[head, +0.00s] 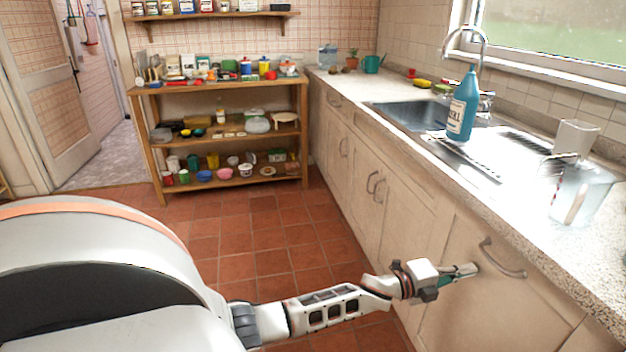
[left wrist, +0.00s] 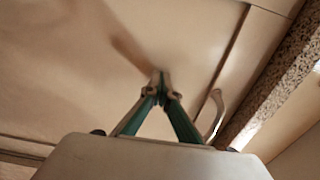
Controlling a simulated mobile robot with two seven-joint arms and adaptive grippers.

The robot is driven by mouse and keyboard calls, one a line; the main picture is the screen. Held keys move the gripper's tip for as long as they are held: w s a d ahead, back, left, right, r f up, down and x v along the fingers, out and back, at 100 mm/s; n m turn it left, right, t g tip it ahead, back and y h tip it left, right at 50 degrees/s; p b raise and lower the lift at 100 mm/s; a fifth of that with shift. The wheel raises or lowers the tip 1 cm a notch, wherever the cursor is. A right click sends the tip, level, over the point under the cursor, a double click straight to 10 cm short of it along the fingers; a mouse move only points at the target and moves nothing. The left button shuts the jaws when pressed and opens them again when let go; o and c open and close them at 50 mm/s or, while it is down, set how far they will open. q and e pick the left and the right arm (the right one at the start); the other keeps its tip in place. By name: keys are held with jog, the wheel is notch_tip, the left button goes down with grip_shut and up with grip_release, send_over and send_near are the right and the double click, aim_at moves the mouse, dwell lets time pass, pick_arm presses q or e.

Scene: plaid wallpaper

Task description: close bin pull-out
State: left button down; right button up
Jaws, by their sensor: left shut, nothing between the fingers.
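The bin pull-out front (head: 490,310) is a cream cabinet panel under the counter at the lower right of the head view. Its curved metal handle (head: 503,260) sits near its top edge. In the left wrist view the panel (left wrist: 70,70) fills much of the picture, with the handle (left wrist: 212,115) to the right of the fingers. My left gripper (head: 474,268) is shut and empty, its fingertips (left wrist: 161,88) at or very near the panel, left of the handle. The panel looks about flush with its neighbours; a small gap cannot be ruled out. My right gripper is out of view.
The speckled counter (head: 400,125) overhangs the cabinets. It bears a blue bottle (head: 463,105) by the sink (head: 405,114) and a clear jug (head: 580,190). A loaded wooden shelf (head: 230,136) stands at the back. The tiled floor (head: 270,235) is clear.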

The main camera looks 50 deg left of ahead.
pick_arm(q)
jog(key=shift+w+d+r, duration=0.1)
jog(key=shift+w+d, duration=0.1)
jog(key=shift+w, duration=0.3)
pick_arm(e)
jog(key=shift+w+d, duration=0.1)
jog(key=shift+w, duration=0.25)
pick_arm(q)
jog(key=shift+r, duration=0.1)
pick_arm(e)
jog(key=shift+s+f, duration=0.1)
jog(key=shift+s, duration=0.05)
pick_arm(q)
jog(key=shift+a, duration=0.1)
